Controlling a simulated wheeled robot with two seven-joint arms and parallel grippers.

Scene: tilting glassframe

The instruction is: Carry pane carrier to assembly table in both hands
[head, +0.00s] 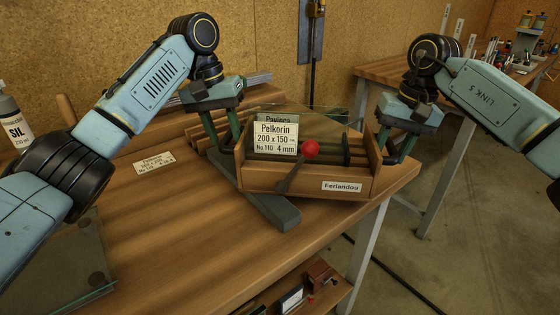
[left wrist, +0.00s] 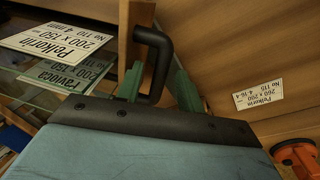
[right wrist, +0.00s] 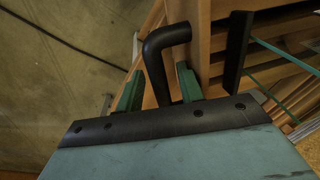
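The pane carrier (head: 270,181) is a wooden box with a "Ferlandou" label, standing at the right part of the near wooden table. Glass panes (head: 325,117) stand in it; one bears a "Pelkorin 200 x 150" label (head: 276,139). My left gripper (head: 228,143) is at the carrier's left end. In the left wrist view its green fingers stand apart on either side of a black handle (left wrist: 161,62). My right gripper (head: 394,156) is at the right end. In the right wrist view its fingers are spread around the other black handle (right wrist: 155,60). Gaps show beside both handles.
A glass sheet (head: 60,260) lies at the front left, near a silicone bottle (head: 12,120). Another bench (head: 385,70) stands behind right, across open floor (head: 450,240).

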